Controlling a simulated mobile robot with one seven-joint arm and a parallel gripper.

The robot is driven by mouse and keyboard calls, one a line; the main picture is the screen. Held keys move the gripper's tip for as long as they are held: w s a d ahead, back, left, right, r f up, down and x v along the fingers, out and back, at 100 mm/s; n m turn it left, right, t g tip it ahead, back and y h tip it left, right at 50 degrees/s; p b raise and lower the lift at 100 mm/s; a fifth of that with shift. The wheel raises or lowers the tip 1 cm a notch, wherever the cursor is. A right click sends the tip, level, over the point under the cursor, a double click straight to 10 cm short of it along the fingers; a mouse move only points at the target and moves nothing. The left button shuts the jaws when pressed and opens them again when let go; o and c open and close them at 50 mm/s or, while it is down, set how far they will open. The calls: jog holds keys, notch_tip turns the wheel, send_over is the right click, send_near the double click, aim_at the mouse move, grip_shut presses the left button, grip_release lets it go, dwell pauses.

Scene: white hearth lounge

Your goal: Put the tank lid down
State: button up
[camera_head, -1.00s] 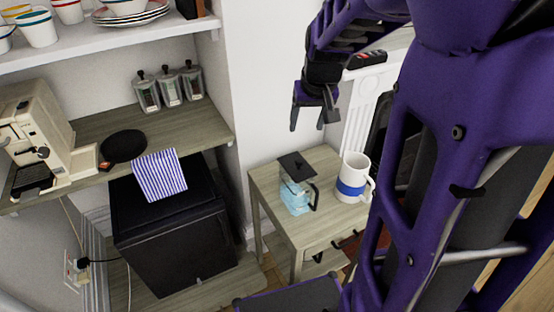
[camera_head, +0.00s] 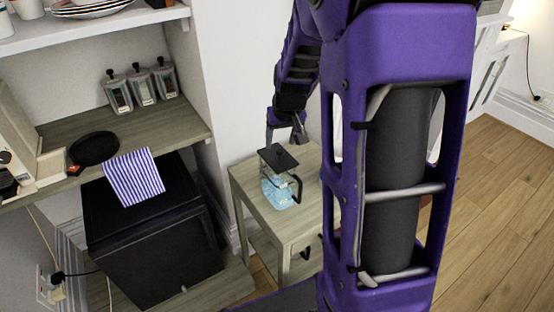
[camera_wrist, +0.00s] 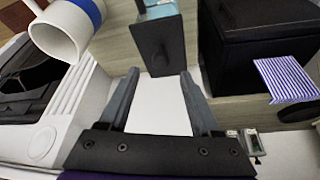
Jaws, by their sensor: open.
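The black tank lid (camera_head: 276,160), with a small knob, is at the top of the clear tank (camera_head: 279,190), which holds light-blue water and has a black handle. I cannot tell whether the lid is fully seated or raised at an angle. In the wrist view, the lid (camera_wrist: 158,38) is just beyond my fingertips, its knob facing me, with part of the tank (camera_wrist: 158,9) behind it. My gripper (camera_wrist: 159,75) is open and empty, its fingers apart. In the head view, my gripper (camera_head: 286,138) is just behind the lid, partly hidden by it.
The tank stands on a small wooden table (camera_head: 300,227). A white mug with a blue band (camera_wrist: 62,38) stands beside it, hidden by my arm in the head view. A black cabinet (camera_head: 150,235) with a striped cloth (camera_head: 134,177) is to the left. A wall is close behind.

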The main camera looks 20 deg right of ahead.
aim_at(280, 149)
jog(key=x, duration=0.1)
jog(key=b+x, duration=0.2)
jog(key=x, duration=0.1)
jog(key=shift+s+f, duration=0.25)
jog(key=shift+s, duration=0.1)
jog(key=shift+w+f+b, duration=0.25)
jog(key=shift+b, duration=0.05)
jog(key=shift+r, duration=0.1)
jog(key=shift+c, duration=0.3)
grip_shut()
